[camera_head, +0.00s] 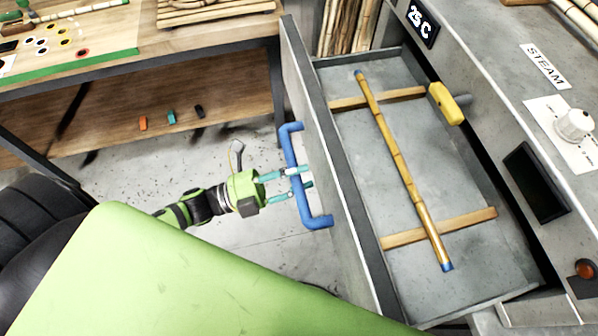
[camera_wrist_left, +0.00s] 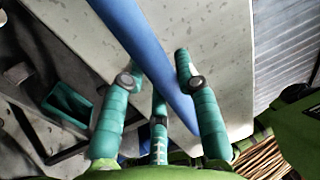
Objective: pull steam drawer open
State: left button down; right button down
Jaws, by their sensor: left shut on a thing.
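The grey steam drawer (camera_head: 357,210) stands pulled out from the steam cabinet (camera_head: 500,75) in the head view, its inside exposed. A blue bar handle (camera_head: 316,219) is on its front panel. My left gripper (camera_head: 302,179) is shut on the handle near its middle. The left wrist view shows its teal fingers (camera_wrist_left: 160,95) around the blue bar (camera_wrist_left: 140,40). A bamboo-like rattan pole (camera_head: 400,165) with blue ends lies in the drawer across two wooden slats (camera_head: 440,228). My right gripper does not show.
A yellow block-shaped handle (camera_head: 446,104) sits at the drawer's inner side by the cabinet. The cabinet carries a 25 C display (camera_head: 423,22) and a white knob (camera_head: 575,123). A wooden workbench (camera_head: 130,45) with a lower shelf stands at the upper left. Floor shows around my left gripper.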

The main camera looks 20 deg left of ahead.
pick_arm(q)
jog(key=c, duration=0.9)
grip_release()
jog(key=v, duration=1.2)
jog(key=a+f+n+y, duration=0.4)
jog(key=f+n+y, duration=0.35)
jog(key=f, duration=0.55)
jog(key=a+f+n+y, duration=0.4)
jog(key=f+n+y, duration=0.3)
jog(key=f, duration=0.5)
jog(key=s+d+f+n+g+y, duration=0.1)
jog(key=s+f+n+g, duration=0.45)
jog(key=f, duration=0.55)
jog(key=s+d+f+n+g, duration=0.2)
jog(key=s+d+f+n, duration=0.1)
jog(key=s, duration=0.4)
jog(key=s+d+f+n+g, duration=0.3)
jog(key=s+d+f, duration=0.1)
jog(key=s, duration=0.4)
jog(key=shift+d+f+y, duration=0.2)
jog(key=shift+f+y, duration=0.05)
jog(key=shift+y, duration=0.2)
